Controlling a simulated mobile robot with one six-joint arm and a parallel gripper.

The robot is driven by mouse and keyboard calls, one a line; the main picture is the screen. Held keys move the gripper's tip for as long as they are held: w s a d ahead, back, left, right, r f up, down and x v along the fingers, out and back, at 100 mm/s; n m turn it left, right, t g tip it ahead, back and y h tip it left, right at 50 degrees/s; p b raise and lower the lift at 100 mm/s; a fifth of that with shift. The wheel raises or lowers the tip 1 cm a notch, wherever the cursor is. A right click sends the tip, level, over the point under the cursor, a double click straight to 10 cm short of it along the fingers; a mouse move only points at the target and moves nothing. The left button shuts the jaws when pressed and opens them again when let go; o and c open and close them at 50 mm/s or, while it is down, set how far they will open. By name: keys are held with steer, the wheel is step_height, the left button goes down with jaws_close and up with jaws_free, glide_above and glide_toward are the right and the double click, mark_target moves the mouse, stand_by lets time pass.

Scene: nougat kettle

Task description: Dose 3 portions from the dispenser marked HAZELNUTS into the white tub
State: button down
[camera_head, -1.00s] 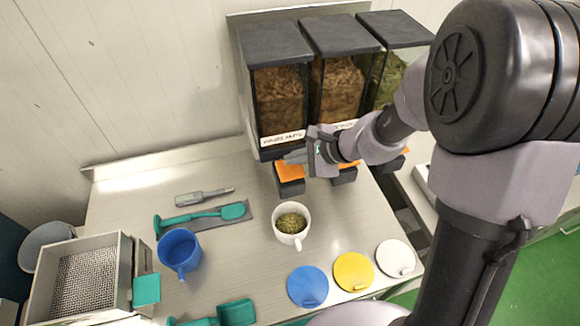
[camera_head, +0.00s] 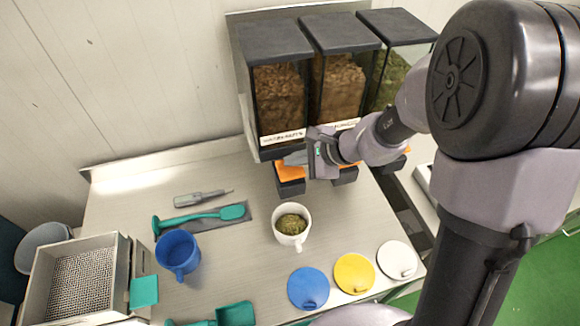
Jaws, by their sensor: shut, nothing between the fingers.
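The white tub (camera_head: 302,238) stands on the bench below the dispensers, its handle toward the front. Greenish-brown material (camera_head: 291,224) lies in it. The leftmost dispenser (camera_head: 279,100) holds brown pieces behind a clear front; its white label (camera_head: 283,137) is too small to read for certain. Under it is an orange lever (camera_head: 290,172) above a dark outlet (camera_head: 291,188), above and behind the tub. My gripper (camera_head: 294,158) is shut and empty, with its fingertips at the top of this orange lever. I cannot tell whether they touch it.
Two more dispensers (camera_head: 338,84) (camera_head: 392,76) stand to the right, partly behind my arm. A blue tub (camera_head: 178,253), a teal spatula (camera_head: 205,218), and blue, yellow and white lids (camera_head: 309,288) (camera_head: 354,272) (camera_head: 396,259) lie around the white tub. A sieve box (camera_head: 82,285) stands at left.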

mark_target(293, 169)
steer(key=shift+f+b, duration=0.95)
steer(key=shift+b, duration=0.1)
stand_by(0.6)
stand_by(0.4)
steer(key=shift+r+p, duration=1.05)
steer(key=shift+r, duration=0.35)
step_height(293, 169, up, 5)
steer(key=p, duration=0.3)
steer(key=shift+r+p, duration=0.1)
steer(key=shift+p, duration=0.3)
stand_by(1.9)
